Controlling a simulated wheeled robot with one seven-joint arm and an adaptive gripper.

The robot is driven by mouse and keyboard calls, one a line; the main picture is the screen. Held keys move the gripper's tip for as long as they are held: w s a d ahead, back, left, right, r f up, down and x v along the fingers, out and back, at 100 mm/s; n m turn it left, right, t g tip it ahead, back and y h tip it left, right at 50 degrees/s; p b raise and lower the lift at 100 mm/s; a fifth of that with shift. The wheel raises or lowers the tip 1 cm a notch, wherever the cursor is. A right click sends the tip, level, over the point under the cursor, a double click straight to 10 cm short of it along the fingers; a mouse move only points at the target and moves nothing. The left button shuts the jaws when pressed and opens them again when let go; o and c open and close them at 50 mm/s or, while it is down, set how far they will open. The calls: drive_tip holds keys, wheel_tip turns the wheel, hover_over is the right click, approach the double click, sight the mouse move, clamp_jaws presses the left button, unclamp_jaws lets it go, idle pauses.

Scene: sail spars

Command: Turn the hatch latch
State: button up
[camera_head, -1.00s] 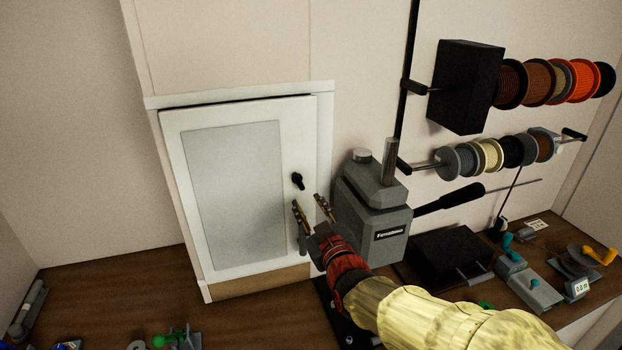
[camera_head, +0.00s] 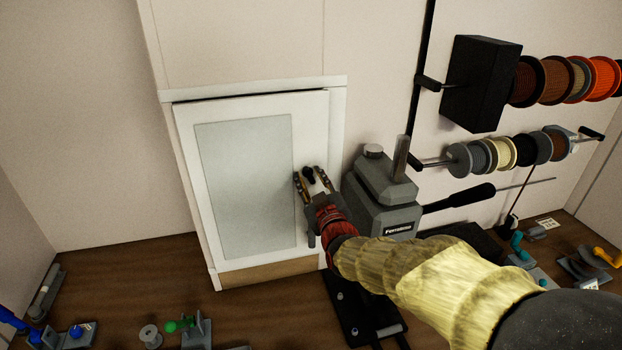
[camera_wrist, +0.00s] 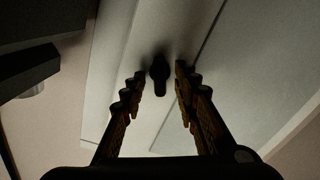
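The hatch is a white door (camera_head: 210,200) with a grey panel, set in a white frame on the wall. Its latch is a small black knob (camera_head: 308,173) near the door's right edge. In the wrist view the latch (camera_wrist: 159,75) shows between the fingers, with a short tab pointing down the picture. My gripper (camera_head: 312,180) is open, one finger on each side of the latch. In the wrist view gaps show between the latch and both fingers of my gripper (camera_wrist: 160,87). The door looks closed.
A grey machine (camera_head: 380,195) with a black lever (camera_head: 458,198) stands close to the right of my gripper. Spools (camera_head: 510,151) hang on rods at the right. Small parts lie on the brown bench (camera_head: 120,265). The wall left of the hatch is clear.

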drive_tip(key=shift+c, duration=1.2)
clamp_jaws()
